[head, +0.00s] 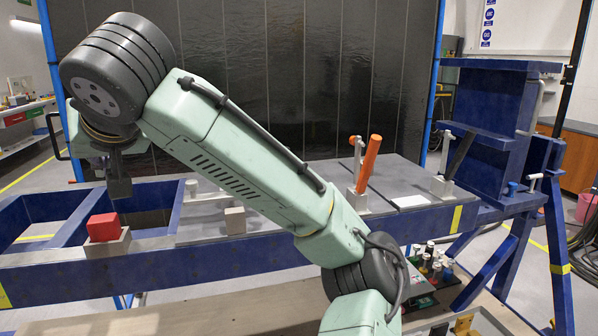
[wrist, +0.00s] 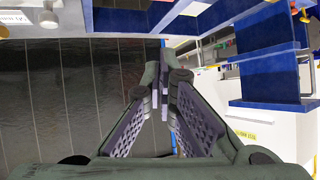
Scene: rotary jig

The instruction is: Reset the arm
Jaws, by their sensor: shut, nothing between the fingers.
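My arm (head: 240,150) crosses the head view from the bottom middle to the upper left, its pale green links bent at a dark elbow. My gripper (head: 119,190) hangs below the dark wrist joint at the left, in front of the black panel and above the blue frame. In the wrist view the two ridged fingers of my gripper (wrist: 163,82) meet at their tips, with nothing visible between them.
The blue jig frame (head: 180,258) runs across the view. On it are a red block (head: 103,227), a beige block (head: 235,221) and a clamp with an orange handle (head: 369,163). A black panel (head: 300,70) stands behind. A blue upright (head: 490,110) stands right.

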